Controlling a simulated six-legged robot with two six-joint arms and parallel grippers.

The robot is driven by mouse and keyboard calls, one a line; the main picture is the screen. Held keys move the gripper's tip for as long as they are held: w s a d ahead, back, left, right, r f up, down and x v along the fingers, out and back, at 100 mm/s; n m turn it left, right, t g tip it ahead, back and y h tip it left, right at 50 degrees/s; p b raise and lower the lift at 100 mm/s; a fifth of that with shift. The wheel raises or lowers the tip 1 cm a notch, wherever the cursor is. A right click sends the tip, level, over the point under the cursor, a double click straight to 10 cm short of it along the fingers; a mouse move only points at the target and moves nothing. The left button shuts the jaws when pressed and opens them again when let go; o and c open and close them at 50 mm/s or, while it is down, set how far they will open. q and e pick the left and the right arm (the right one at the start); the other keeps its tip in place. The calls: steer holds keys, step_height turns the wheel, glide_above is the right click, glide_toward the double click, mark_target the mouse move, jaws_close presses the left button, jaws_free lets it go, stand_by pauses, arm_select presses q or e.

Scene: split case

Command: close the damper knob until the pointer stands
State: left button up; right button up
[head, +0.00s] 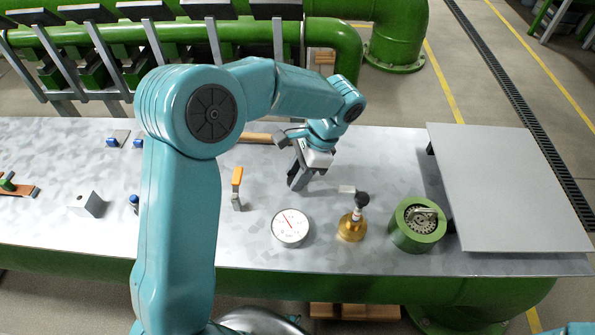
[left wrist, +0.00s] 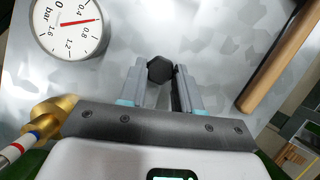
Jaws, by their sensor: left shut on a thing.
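My left gripper (head: 296,178) reaches down to the bench between the orange-handled valve and the brass fitting. In the left wrist view its fingers (left wrist: 160,80) are closed around a black hexagonal knob (left wrist: 160,69), which I take to be the damper knob. The gripper hides this knob in the head view. The round white gauge (head: 290,228) lies just in front of the gripper. It also shows in the left wrist view (left wrist: 62,30), where its red pointer (left wrist: 80,22) lies between the 0.4 and 0.8 marks. My right gripper is not in view.
A brass fitting (head: 351,229) with a black top and a green cylinder (head: 415,238) stand right of the gauge. An orange-handled valve (head: 237,180) stands left. A wooden handle (left wrist: 280,55) lies behind the gripper. A raised grey plate (head: 510,185) covers the bench's right end.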

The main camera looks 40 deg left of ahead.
arm_select(q)
steer(key=n, duration=0.2)
steer(key=n+h+p, duration=0.1)
steer(key=n, duration=0.1)
steer(key=shift+w+a+r+g+h, duration=0.1)
steer(key=shift+a+g+h, duration=0.05)
steer(key=shift+g+h, duration=0.2)
steer(key=shift+a+n+h+p, duration=0.1)
steer(key=shift+n+h+p, duration=0.35)
steer(key=shift+n, duration=0.95)
steer(key=shift+a+n+h+p, duration=0.1)
steer(key=shift+n+h+p, duration=0.3)
steer(key=shift+n, duration=1)
steer(key=o, duration=1.1)
steer(key=shift+c, duration=0.2)
steer(key=p+v, duration=0.2)
steer(key=v, duration=1.4)
steer(key=shift+w, duration=0.3)
steer(key=shift+a+g, duration=0.15)
steer(key=shift+g, duration=0.1)
